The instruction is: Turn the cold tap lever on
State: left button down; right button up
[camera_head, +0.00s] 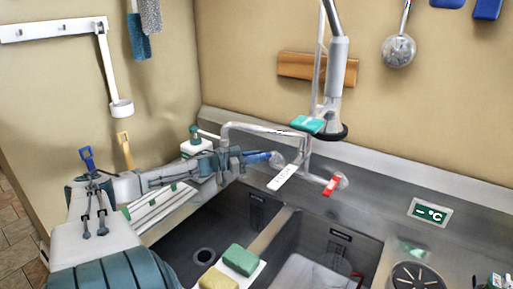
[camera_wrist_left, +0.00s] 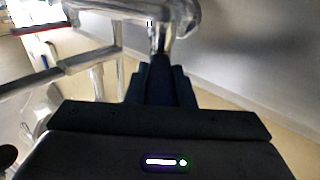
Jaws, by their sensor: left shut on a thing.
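The cold tap lever (camera_head: 259,157) is blue and sits at the left of the sink's chrome faucet (camera_head: 270,130) in the head view. My left gripper (camera_head: 243,160) reaches in from the left and is shut on the blue lever's outer end. In the left wrist view the dark fingers (camera_wrist_left: 160,82) are together below a chrome pipe (camera_wrist_left: 120,8); the lever between them is mostly hidden. The red lever (camera_head: 330,187) sits at the faucet's right. My right gripper is out of view.
A white tag (camera_head: 283,177) hangs near the faucet. A spray hose head (camera_head: 330,118) hangs above it. Green (camera_head: 240,260) and yellow (camera_head: 218,279) sponges lie at the front between the two basins. A soap bottle (camera_head: 195,142) stands behind my left arm.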

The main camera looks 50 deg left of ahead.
pick_arm(q)
jog(key=c, duration=1.2)
grip_release()
jog(key=shift+c, duration=0.2)
jog(key=shift+s, duration=0.15)
jog(key=shift+s+a+p, duration=0.25)
jog(key=shift+s+p, duration=0.3)
jog(key=shift+p, duration=0.1)
jog(key=p+v, duration=0.6)
jog(key=v, duration=0.3)
jog(key=shift+s, duration=0.15)
jog(key=shift+c, duration=0.4)
